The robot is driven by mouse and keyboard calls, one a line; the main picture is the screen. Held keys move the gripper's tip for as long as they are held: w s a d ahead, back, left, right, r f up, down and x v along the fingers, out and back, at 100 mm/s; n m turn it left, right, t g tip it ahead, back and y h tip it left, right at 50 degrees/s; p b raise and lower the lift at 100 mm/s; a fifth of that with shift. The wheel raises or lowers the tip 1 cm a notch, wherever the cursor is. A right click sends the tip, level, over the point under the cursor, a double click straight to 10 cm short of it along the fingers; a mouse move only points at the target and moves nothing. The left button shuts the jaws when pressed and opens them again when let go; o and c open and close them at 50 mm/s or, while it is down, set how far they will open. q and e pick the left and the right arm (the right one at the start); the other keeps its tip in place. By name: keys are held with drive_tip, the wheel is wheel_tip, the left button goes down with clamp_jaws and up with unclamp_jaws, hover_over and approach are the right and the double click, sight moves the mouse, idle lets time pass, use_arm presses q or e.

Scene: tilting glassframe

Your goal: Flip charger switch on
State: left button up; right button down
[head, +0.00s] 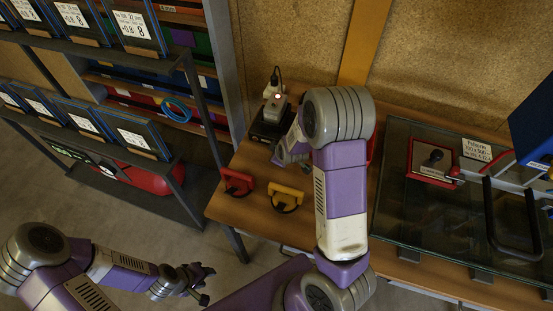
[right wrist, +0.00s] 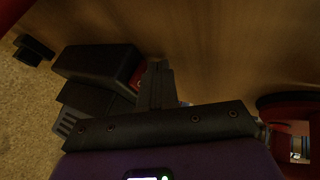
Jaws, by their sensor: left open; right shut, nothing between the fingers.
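The black charger (head: 262,128) stands at the back left of the wooden table, with a grey block (head: 273,109) on it that shows a small red light. In the right wrist view, the dark charger body (right wrist: 98,68) lies left of the fingers, and a small red part (right wrist: 137,78), perhaps the switch, shows right beside them. My right gripper (right wrist: 157,72) is shut and empty, with its tips close to that red part; I cannot tell whether they touch. In the head view, my right arm hides its fingers. My left gripper (head: 207,284) is open and empty over the floor.
A red suction lifter (head: 237,182) and a yellow one (head: 285,197) lie on the table (head: 252,160) in front of the charger. A glass pane (head: 420,225) fills the right side. A shelf rack (head: 195,100) stands at the left.

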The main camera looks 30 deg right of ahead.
drive_tip(key=shift+w+d, duration=0.15)
drive_tip(key=shift+w, duration=0.05)
drive_tip(key=shift+w+d+f, duration=0.1)
drive_tip(key=shift+d+f, duration=0.05)
drive_tip(key=shift+d, duration=0.05)
idle(0.4)
